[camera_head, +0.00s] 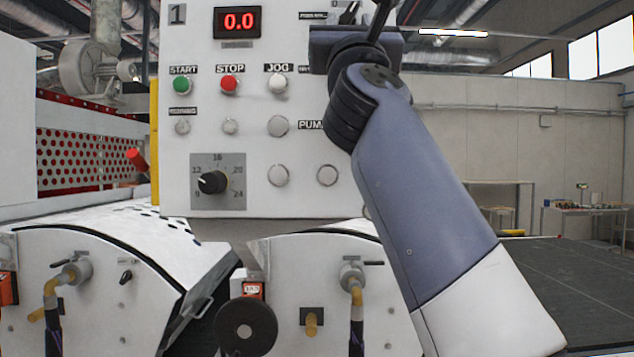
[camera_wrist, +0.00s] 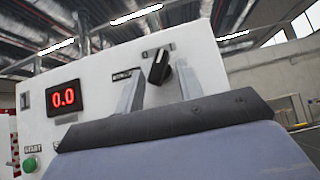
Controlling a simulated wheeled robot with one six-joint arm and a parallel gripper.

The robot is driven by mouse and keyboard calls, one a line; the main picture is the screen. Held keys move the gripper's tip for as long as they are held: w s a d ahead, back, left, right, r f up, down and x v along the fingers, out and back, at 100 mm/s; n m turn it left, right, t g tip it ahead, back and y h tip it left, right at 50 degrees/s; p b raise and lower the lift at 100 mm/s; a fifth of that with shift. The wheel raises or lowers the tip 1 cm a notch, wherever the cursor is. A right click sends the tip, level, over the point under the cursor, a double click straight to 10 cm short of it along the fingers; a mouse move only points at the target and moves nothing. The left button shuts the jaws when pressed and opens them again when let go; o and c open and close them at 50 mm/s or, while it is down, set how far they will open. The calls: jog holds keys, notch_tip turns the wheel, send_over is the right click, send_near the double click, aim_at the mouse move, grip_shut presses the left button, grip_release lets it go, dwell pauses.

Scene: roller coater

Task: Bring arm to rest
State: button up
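My arm (camera_head: 430,200) rises from the lower right of the head view and reaches up in front of the white control panel (camera_head: 260,130). My gripper (camera_wrist: 160,84) shows in the wrist view with its two grey fingers spread apart, so it is open. A black selector knob (camera_wrist: 159,66) on the panel appears between the fingers. No contact with it can be seen, and the gap in depth is hard to judge. In the head view the gripper end is at the top edge and partly cut off.
The panel has a red 0.0 display (camera_head: 238,22), a green START button (camera_head: 181,85), a red STOP button (camera_head: 229,84) and a black dial (camera_head: 213,182). White machine housings with valves and a black handwheel (camera_head: 246,327) stand below. Open room lies at the right.

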jog(key=n+g+y+p, duration=0.1)
jog(key=n+y, duration=0.2)
jog(key=n, duration=0.1)
jog(key=n+g+y+p, duration=0.1)
jog(key=n+y+p, duration=0.1)
jog(key=n+y, duration=0.2)
jog(key=d+n+g+y+p, duration=0.1)
jog(key=n+g+y+p, duration=0.1)
jog(key=n+y, duration=0.2)
jog(key=shift+d+r+n, duration=0.1)
jog(key=shift+r+n, duration=0.2)
jog(key=shift+r, duration=0.05)
jog(key=b+v, duration=0.3)
jog(key=v, duration=0.3)
jog(key=shift+f+n+y+b, duration=0.3)
